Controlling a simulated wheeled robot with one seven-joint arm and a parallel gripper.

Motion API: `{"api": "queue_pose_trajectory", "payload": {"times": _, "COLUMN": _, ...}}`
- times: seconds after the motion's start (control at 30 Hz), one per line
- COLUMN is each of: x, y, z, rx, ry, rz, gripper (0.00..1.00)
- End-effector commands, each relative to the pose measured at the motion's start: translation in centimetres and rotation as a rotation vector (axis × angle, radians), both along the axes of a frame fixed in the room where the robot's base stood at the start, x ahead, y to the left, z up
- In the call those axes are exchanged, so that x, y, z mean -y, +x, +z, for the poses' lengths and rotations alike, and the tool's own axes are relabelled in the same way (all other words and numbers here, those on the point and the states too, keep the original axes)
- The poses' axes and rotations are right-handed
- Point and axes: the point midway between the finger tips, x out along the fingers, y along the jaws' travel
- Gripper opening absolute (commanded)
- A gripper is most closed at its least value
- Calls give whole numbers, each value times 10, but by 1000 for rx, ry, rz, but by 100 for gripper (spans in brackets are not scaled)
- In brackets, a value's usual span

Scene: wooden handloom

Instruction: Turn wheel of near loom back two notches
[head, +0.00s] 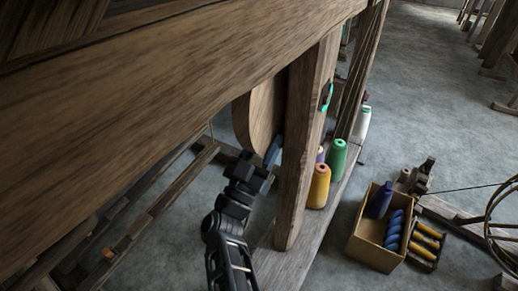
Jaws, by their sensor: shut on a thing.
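The near loom's wooden frame (180,85) fills the left and upper part of the head view. Its wheel (262,115) looks like a rounded wooden disc, partly hidden behind the upright post (303,150) and the thick beam. My gripper (268,159) reaches up from below to the wheel's lower edge, left of the post. It is shut on the wheel's lower edge, as far as I can see. A small blue-grey piece shows at the fingertips; I cannot tell what it is. The wheel's notches are not visible.
Orange (318,188), green (337,160) and white (362,123) yarn cones stand on the loom's base rail, right of the post. A cardboard box (372,252) with blue yarn sits on the floor. A thin spoked wheel (503,225) stands at right.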

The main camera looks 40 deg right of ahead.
Motion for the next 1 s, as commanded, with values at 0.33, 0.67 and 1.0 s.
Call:
{"api": "queue_pose_trajectory", "payload": {"times": 0.33, "x": 0, "y": 0, "z": -1, "rx": 0, "ry": 0, "rz": 0, "gripper": 45}}
{"api": "queue_pose_trajectory", "payload": {"times": 0.67, "x": 1, "y": -1, "z": 0, "rx": 1, "ry": 0, "rz": -3, "gripper": 63}}
{"api": "queue_pose_trajectory", "payload": {"times": 1.0, "x": 0, "y": -2, "z": 1, "rx": 1, "ry": 3, "rz": -7, "gripper": 63}}
